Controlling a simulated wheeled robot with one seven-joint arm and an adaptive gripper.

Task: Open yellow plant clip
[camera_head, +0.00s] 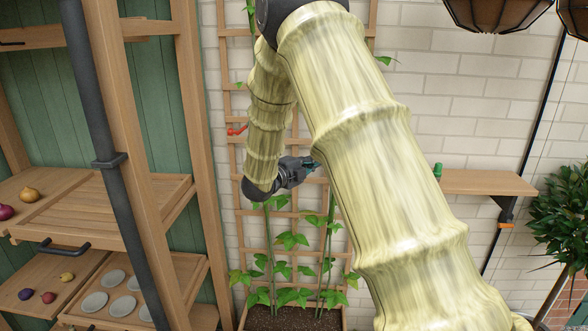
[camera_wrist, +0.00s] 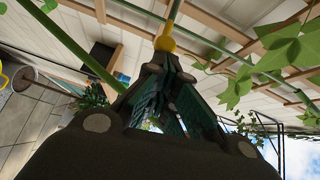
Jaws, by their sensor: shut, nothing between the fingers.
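A yellow plant clip (camera_wrist: 165,42) shows in the wrist view as a small rounded piece, with a yellow stem running up from it. It lies right at the tips of my gripper (camera_wrist: 160,68); I cannot tell whether they touch. The dark teal fingers come together at their tips with nothing held between them. In the head view my gripper (camera_head: 312,164) is in front of the trellis, partly hidden behind my arm, and the yellow clip cannot be made out there.
A wooden trellis (camera_head: 283,195) with green climbing plants (camera_head: 290,240) rises from a soil planter (camera_head: 290,319). A red clip (camera_head: 237,130) sits on its left side. A wooden shelf (camera_head: 485,182) is at right, and a shelving unit (camera_head: 158,215) stands close at left.

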